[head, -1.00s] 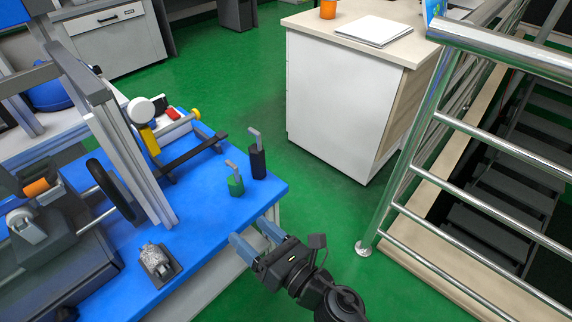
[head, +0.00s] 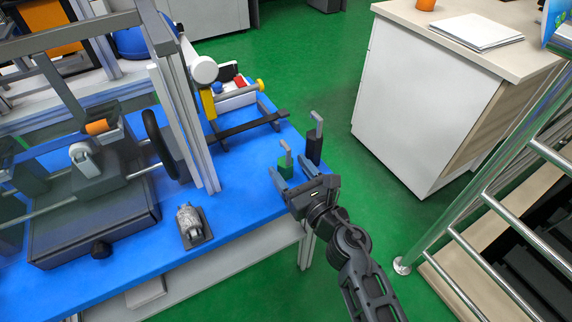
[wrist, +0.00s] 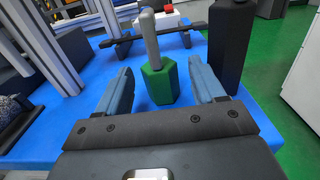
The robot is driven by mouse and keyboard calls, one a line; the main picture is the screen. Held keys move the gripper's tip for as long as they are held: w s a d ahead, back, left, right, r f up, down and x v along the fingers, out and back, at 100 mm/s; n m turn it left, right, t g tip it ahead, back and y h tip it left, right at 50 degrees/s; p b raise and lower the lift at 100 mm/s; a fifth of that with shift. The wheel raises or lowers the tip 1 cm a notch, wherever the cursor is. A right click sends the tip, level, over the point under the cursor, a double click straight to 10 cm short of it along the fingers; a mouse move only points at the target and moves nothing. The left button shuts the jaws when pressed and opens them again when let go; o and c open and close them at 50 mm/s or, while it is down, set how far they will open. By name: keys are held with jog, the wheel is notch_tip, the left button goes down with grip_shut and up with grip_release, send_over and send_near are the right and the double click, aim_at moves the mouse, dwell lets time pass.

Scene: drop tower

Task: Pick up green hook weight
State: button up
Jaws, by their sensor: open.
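The green hook weight (wrist: 160,82) is a green hexagonal block with a grey hook rising from its top. It stands upright on the blue table (wrist: 75,125). In the head view the weight (head: 286,165) is near the table's right edge, its lower part partly hidden by my gripper. My gripper (head: 290,175) is open; in the wrist view its blue fingers (wrist: 166,88) lie left and right of the weight, with gaps on both sides. The weight appears at or just beyond the fingertips; I cannot tell how deep it sits between them.
A black hook weight (head: 314,147) stands close to the right of the green one. A dark bar stand (head: 250,124) lies behind them. A grey upright frame (head: 185,110) is to the left. A metal piece on a dark base (head: 192,226) sits near the front edge.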

jog(key=shift+c, duration=0.2)
grip_shut()
dwell(0.5)
